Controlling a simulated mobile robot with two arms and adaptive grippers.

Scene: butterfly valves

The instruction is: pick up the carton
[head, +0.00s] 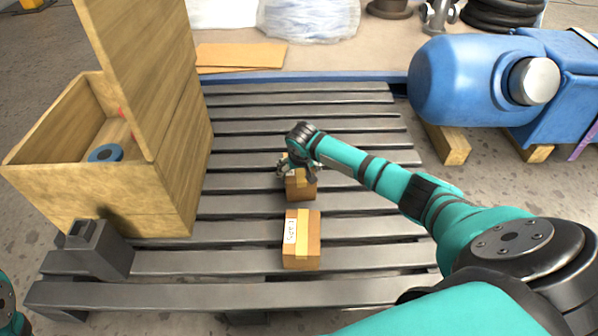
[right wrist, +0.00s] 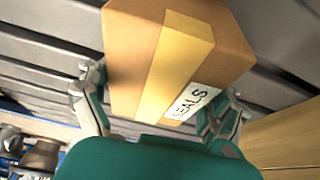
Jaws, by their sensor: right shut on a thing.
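My right gripper (head: 297,165) is shut on a small brown carton (head: 301,188) on or just above the grey slatted pallet; I cannot tell whether the carton touches the slats. In the right wrist view the held carton (right wrist: 150,60) shows a tan tape strip and a white label reading "SEALS". The fingers of the right gripper (right wrist: 160,108) lie on both sides of it. A second taped carton (head: 302,240) with a white label stands on the pallet nearer to me, apart from the gripper. My left gripper is not in view.
An open wooden crate (head: 150,190) with a raised panel stands on the pallet (head: 245,225) at left, a blue ring (head: 105,153) inside. A grey metal block (head: 92,248) sits before it. A blue motor-like machine (head: 460,80) rests on wooden blocks at right. Slats beside the cartons are bare.

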